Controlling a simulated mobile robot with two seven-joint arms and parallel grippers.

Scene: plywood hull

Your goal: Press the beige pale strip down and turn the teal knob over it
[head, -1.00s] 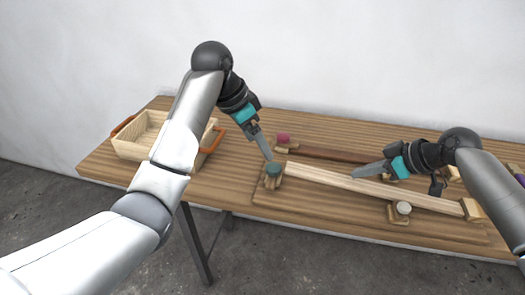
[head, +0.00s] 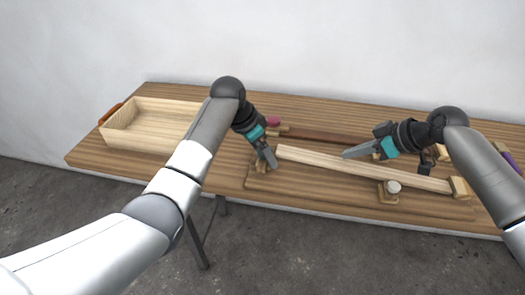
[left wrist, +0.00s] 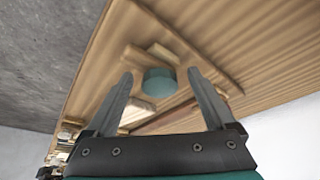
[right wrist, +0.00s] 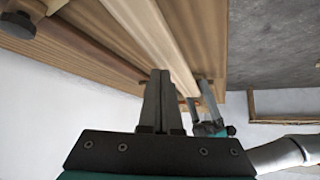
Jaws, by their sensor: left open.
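The beige pale strip (head: 350,168) lies lengthwise on the board, its right end at a pale block (head: 460,187). My left gripper (head: 266,162) points down just beyond the strip's left end. In the left wrist view the teal knob (left wrist: 159,82) sits between the open fingers (left wrist: 165,85), with gaps on both sides. The head view hides the knob behind this gripper. My right gripper (head: 347,154) is shut, its tips at or just above the strip; contact is unclear. The right wrist view shows its fingers (right wrist: 160,85) together over the strip (right wrist: 150,30).
A pale wooden tray (head: 150,122) with an orange handle stands at the table's left. A dark brown strip (head: 325,137) with a pink knob (head: 273,122) lies behind. A whitish knob (head: 393,187) stands in front of the pale strip. The table's front edge is close.

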